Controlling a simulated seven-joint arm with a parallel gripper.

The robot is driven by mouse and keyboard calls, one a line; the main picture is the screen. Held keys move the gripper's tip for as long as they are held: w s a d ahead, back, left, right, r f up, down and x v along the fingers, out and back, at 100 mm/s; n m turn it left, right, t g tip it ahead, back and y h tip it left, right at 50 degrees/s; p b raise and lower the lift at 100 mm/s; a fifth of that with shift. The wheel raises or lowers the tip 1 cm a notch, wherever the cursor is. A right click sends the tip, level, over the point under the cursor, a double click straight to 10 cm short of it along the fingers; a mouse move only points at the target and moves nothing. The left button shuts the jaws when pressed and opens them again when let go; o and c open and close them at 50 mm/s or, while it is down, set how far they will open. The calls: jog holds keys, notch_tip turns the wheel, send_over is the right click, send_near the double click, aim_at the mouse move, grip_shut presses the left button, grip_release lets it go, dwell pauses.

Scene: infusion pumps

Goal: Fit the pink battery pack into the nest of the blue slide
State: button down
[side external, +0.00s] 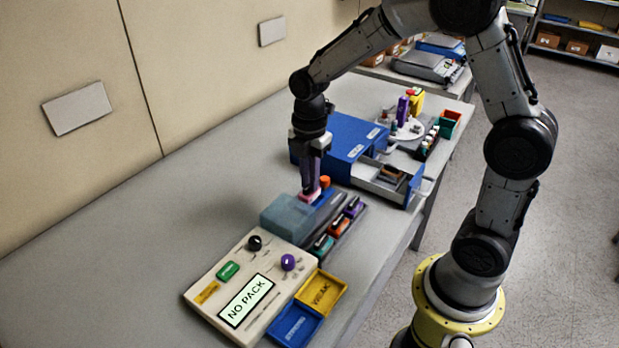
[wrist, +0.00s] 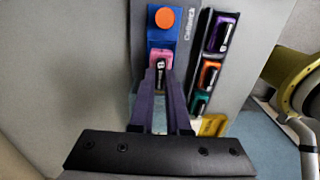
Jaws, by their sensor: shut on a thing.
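The pink battery pack (side external: 309,196) is between the fingertips of my gripper (side external: 312,188), which is shut on it and points down. In the wrist view the pink pack (wrist: 160,56) shows at the fingertips (wrist: 160,72), with a dark mark on its top. The blue slide (wrist: 163,37) with its orange knob (wrist: 165,18) lies directly beyond the pack; the knob also shows in the side view (side external: 325,182). The pack is over or in the slide's near part. The fingers hide the nest, so I cannot tell whether the pack is seated.
The pump (side external: 225,285) reads "NO PACK", with a translucent blue housing (side external: 283,214) behind it. A dark rack (side external: 345,228) holds purple, orange and green packs beside the slide. Yellow (side external: 322,292) and blue (side external: 294,325) trays adjoin the pump. A blue drawer cabinet (side external: 350,140) stands behind.

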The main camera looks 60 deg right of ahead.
jog(key=shift+f, duration=0.9)
dwell(0.3)
jog(key=c, duration=1.2)
grip_release()
jog(key=shift+c, duration=0.2)
jog(key=shift+r, duration=0.1)
jog(key=shift+r, duration=1)
jog(key=o, duration=0.6)
